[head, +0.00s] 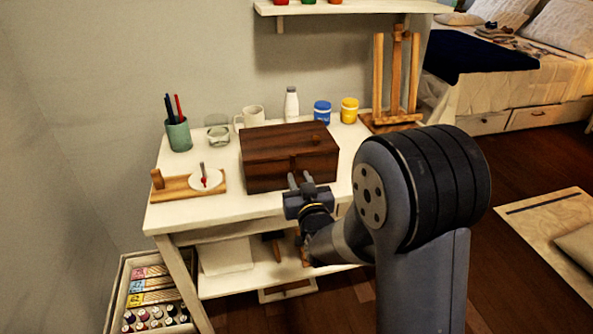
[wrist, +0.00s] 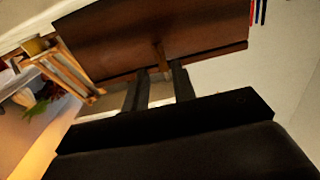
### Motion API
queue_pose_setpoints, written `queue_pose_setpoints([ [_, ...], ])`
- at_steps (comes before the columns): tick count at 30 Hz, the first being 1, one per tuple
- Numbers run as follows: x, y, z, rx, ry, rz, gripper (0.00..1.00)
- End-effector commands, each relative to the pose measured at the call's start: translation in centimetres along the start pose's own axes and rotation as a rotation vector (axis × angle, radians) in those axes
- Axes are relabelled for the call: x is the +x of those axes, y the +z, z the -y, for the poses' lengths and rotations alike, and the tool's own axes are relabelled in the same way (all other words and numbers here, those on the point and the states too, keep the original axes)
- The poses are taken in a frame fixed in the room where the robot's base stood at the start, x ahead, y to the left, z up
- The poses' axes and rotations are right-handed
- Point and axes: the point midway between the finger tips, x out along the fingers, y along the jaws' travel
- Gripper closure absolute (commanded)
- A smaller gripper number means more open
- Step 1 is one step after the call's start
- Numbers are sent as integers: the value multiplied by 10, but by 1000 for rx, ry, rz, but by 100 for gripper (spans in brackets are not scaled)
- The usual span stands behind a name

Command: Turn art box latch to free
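The art box (head: 270,152) is a dark brown wooden box, lid closed, on the white desk (head: 240,206). It fills the upper part of the wrist view (wrist: 130,30). A small lighter-brown wooden latch (wrist: 161,55) is on its front face; in the head view the latch (head: 293,163) is small and hard to read. My gripper (head: 301,178) is in front of the box, its two fingers apart with nothing between them. In the wrist view my gripper (wrist: 158,77) points at the latch, which lies just beyond the fingertips. Contact cannot be told.
A wooden board with a white dial (head: 206,180) lies left of the box. Behind stand a green pen cup (head: 178,136), a glass, a mug (head: 250,117), a white bottle (head: 291,104), blue and yellow jars, and an easel (head: 395,80). A crate of supplies (head: 150,295) stands lower left.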

Motion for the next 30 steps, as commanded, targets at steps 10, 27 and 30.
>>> queue_pose_setpoints([
  [10, 37, 0, 0, 0, 0, 0, 75],
  [27, 40, 0, 0, 0, 0, 1, 94],
  [30, 40, 0, 0, 0, 0, 1, 100],
])
